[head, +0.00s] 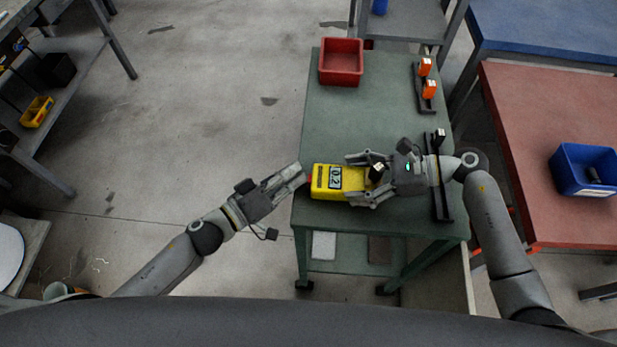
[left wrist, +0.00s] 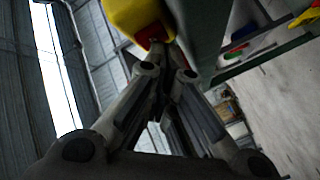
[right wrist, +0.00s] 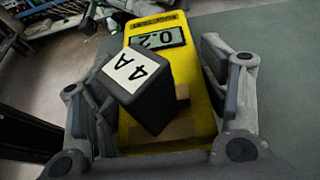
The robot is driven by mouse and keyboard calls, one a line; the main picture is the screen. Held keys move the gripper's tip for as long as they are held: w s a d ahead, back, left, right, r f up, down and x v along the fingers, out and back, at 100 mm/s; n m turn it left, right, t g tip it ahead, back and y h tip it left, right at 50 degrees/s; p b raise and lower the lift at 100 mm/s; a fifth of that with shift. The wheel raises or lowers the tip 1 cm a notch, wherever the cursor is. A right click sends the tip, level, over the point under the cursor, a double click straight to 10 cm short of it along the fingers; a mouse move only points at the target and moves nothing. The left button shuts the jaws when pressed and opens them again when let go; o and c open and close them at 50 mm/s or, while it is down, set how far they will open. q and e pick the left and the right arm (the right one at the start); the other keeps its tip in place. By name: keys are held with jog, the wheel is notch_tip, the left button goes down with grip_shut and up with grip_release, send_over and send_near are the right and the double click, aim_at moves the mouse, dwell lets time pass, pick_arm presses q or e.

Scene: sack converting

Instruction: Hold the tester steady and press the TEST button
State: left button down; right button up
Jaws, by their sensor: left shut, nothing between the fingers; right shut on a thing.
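The yellow tester (head: 322,191) lies on the green table with its display facing up, near the table's left edge. My right gripper (head: 352,180) is shut on it, one finger along each long side. The right wrist view shows the tester (right wrist: 203,118) between the fingers, its display (right wrist: 157,38) reading 0.2. A black block labelled "4 A" (right wrist: 138,82) hides part of its top. My left gripper (head: 303,175) is shut and empty, its tips at the tester's left end. In the left wrist view a red button (left wrist: 151,35) on that end meets the fingertips; whether it is pressed in I cannot tell.
A blue bin (head: 583,170) stands on the red table (head: 540,115) to the right. Open floor lies left of the green table.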

pick_arm(q)
jog(key=shift+a, duration=0.6)
pick_arm(e)
jog(key=shift+s+f, duration=0.25)
jog(key=shift+f, duration=0.15)
pick_arm(q)
jog(key=shift+a, duration=2.55)
pick_arm(e)
jog(key=o, duration=1.3)
jog(key=shift+w+r, duration=0.1)
jog(key=shift+w, duration=0.1)
pick_arm(q)
jog(key=shift+w, duration=0.15)
pick_arm(e)
jog(key=shift+o, duration=0.2)
jog(key=shift+r, duration=0.1)
jog(key=shift+r, duration=0.1)
